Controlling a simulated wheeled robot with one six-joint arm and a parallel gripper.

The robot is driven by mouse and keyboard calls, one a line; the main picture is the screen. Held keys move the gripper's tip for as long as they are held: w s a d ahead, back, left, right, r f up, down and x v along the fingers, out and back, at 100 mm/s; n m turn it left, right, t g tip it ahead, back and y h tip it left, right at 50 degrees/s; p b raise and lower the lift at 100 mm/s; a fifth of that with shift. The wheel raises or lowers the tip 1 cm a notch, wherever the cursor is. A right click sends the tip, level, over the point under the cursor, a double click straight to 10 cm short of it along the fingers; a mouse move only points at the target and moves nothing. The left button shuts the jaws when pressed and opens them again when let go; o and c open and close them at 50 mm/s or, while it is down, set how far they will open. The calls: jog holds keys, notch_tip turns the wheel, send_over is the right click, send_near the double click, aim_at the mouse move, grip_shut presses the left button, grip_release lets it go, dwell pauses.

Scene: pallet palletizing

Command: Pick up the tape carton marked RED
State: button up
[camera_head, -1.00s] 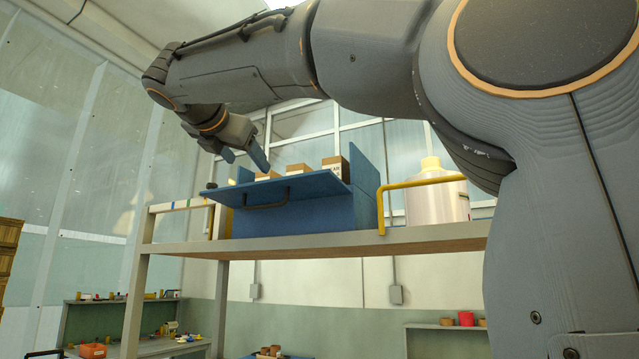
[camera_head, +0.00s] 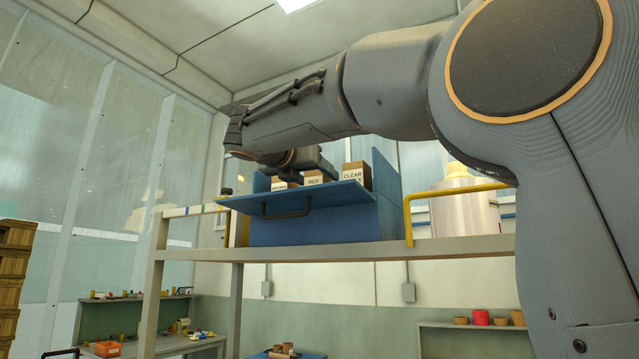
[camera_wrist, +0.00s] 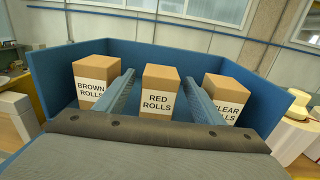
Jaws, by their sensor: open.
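The carton marked RED ROLLS (camera_wrist: 160,92) stands upright in the middle of the blue bin (camera_wrist: 272,57) in the wrist view. It also shows in the head view (camera_head: 313,178), partly hidden. My gripper (camera_wrist: 166,84) is open, with one finger on each side of the RED carton. I cannot tell whether the fingers touch it. The BROWN ROLLS carton (camera_wrist: 92,82) stands to the left of the left finger. The CLEAR ROLLS carton (camera_wrist: 226,98) stands to the right, its front partly covered by the right finger.
The blue bin sits on a raised shelf (camera_head: 340,251) with its front flap (camera_head: 295,197) lowered. A yellow rail (camera_head: 455,190) and a large pale container (camera_head: 465,213) stand to its right. The bin's walls enclose the cartons closely.

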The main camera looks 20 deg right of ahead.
jog(key=shift+p+x, duration=0.4)
jog(key=shift+x, duration=0.85)
jog(key=c, duration=1.2)
jog(key=shift+r, duration=0.15)
